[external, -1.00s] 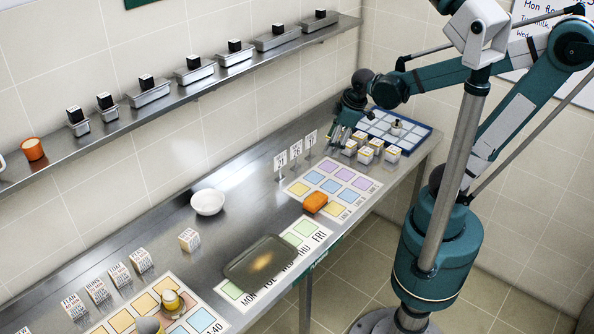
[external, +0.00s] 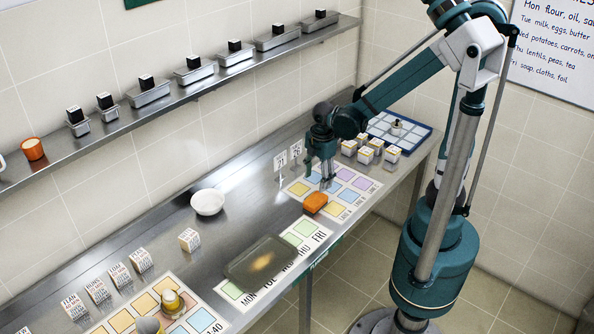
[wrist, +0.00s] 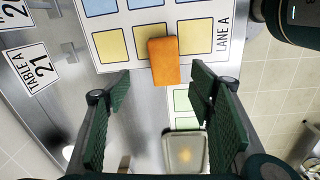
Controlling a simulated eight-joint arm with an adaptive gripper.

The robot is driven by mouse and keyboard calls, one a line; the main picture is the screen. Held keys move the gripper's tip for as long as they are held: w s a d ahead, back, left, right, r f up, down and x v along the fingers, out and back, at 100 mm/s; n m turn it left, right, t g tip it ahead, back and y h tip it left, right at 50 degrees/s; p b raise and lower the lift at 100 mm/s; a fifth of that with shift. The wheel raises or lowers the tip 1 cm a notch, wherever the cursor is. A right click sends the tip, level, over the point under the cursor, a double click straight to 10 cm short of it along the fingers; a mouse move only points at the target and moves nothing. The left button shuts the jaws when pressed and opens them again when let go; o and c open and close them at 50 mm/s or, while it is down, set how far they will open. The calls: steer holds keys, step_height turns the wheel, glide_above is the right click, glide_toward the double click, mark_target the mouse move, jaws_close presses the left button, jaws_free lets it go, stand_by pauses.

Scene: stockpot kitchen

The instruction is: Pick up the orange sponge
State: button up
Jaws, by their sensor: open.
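The orange sponge (external: 315,202) lies on the front edge of the chart with coloured squares (external: 297,188) on the steel counter. In the wrist view the sponge (wrist: 164,62) sits upper centre, beyond the open fingers and roughly midway between them sideways. My gripper (external: 325,185) is above the chart, a little behind the sponge in the external view. In the wrist view my gripper (wrist: 163,110) has its two green pads wide apart with nothing between them. Whether the fingertips are level with the sponge cannot be told.
A dark tray (external: 262,262) lies to the left on the weekday sheet (external: 232,291). A white bowl (external: 207,202) stands behind it. Small table signs (external: 281,160) stand behind the chart. Several white boxes (external: 365,155) and a blue-rimmed tray (external: 425,130) are to the right.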

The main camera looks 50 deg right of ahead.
mark_target(316, 199)
steer(key=shift+a+f+n+g+b, duration=0.25)
steer(key=shift+f+n, duration=0.2)
steer(key=shift+f, duration=0.5)
steer(key=shift+a+f+n+g+b, duration=0.15)
steer(key=shift+a+f+n, duration=0.25)
steer(key=shift+f, duration=0.55)
steer(key=shift+d+f, duration=0.1)
steer(key=shift+f, duration=1.15)
steer(key=shift+s+d+f+b, duration=0.15)
steer(key=shift+f+b, duration=0.2)
steer(key=shift+f, duration=0.95)
steer(key=shift+w+d+f+b, duration=0.1)
steer(key=shift+f+b, duration=0.25)
steer(key=shift+f, duration=0.95)
steer(key=c, duration=0.9)
